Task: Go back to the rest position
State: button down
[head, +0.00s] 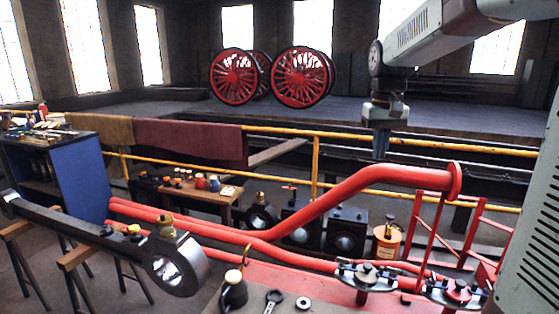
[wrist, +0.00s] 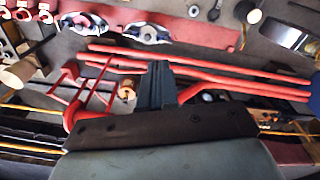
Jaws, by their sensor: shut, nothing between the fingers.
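My gripper (head: 381,148) hangs pointing down from my arm at the upper right of the head view. Its fingers are together and hold nothing. In the head view it appears above the upper end of the red pipe (head: 400,175), and I cannot tell the exact distance. In the wrist view the dark fingers (wrist: 155,82) show near the centre, with the red pipes (wrist: 230,78) behind them. No rest position is marked in either view.
Yellow railings (head: 315,165) run across the middle. A dark connecting rod (head: 95,232) lies on trestles at the left, by a blue cabinet (head: 75,175). Red wheels (head: 300,75) stand far back.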

jog(key=s+f+t, duration=0.2)
jog(key=s, duration=0.9)
jog(key=s+f+t, duration=0.2)
jog(key=s, duration=0.9)
jog(key=shift+s+a+f+t, duration=0.35)
jog(key=shift+a+f+t, duration=0.05)
jog(key=shift+a, duration=0.05)
